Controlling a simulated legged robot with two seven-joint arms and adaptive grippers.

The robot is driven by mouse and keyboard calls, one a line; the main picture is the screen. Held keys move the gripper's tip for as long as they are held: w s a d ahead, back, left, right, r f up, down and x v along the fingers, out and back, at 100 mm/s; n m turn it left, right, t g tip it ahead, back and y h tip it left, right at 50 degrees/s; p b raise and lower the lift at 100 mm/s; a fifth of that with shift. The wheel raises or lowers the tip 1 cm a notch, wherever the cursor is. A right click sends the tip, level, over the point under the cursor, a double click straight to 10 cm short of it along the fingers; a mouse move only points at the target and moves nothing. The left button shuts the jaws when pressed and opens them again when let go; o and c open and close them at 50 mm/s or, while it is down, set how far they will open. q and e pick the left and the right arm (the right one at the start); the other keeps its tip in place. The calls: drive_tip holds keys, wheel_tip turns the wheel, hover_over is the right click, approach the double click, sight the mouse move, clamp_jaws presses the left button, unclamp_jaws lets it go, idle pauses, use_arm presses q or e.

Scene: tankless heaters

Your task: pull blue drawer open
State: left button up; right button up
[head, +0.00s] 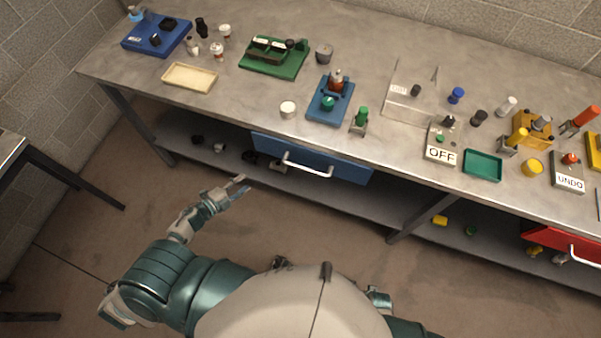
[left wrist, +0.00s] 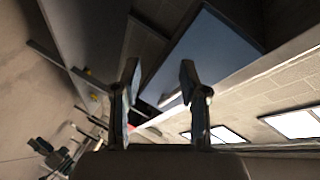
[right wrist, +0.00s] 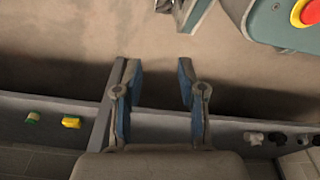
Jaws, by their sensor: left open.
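The blue drawer (head: 345,165) is under the workbench's front edge, left of the middle in the head view, and looks closed. Its pale bar handle (head: 307,170) runs across the front. My left gripper (head: 241,186) is open and empty, in front of the drawer's left end and apart from the handle. In the left wrist view a blue panel (left wrist: 215,50), likely the drawer front, lies beyond the open left fingers (left wrist: 160,85); the handle is not clear there. My right gripper (right wrist: 157,85) is open and empty in the right wrist view, pointing toward bare floor.
The workbench (head: 230,95) carries trays, bottles and an OFF block (head: 441,154). A lower shelf (head: 345,198) with small parts runs beneath, with a bench leg (head: 410,222) right of the blue drawer. A red drawer (head: 560,243) is at the far right. Floor before the bench is clear.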

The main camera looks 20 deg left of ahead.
sight(303, 170)
use_arm(q)
drive_tip(key=s+d+r+m+g+h+b, duration=0.2)
drive_tip(key=d+r+m+g+h, duration=0.1)
drive_tip(key=d+r+m+h, duration=0.45)
drive_tip(key=shift+m+y, duration=0.25)
drive_tip(key=shift+y, duration=0.7)
drive_tip(key=x, duration=0.5)
drive_tip(key=r+x, duration=0.1)
drive_tip(key=x, duration=0.5)
drive_tip(key=r+x, duration=0.1)
drive_tip(key=x, duration=0.5)
drive_tip(key=shift+w+a+p, duration=0.15)
drive_tip(key=shift+w+p, duration=0.2)
drive_tip(key=shift+d, duration=0.3)
use_arm(e)
drive_tip(key=shift+w+r, duration=0.4)
drive_tip(key=shift+r, duration=0.2)
drive_tip(key=shift+w+r, duration=0.35)
drive_tip(key=shift+r, duration=0.2)
use_arm(q)
drive_tip(key=shift+a, duration=0.15)
drive_tip(key=shift+a, duration=0.25)
clamp_jaws()
use_arm(e)
drive_tip(key=shift+w+a+r, duration=0.1)
drive_tip(key=shift+a+r, duration=0.05)
drive_tip(key=shift+a, duration=0.1)
use_arm(q)
drive_tip(key=shift+d+t, duration=0.1)
drive_tip(key=shift+t, duration=0.2)
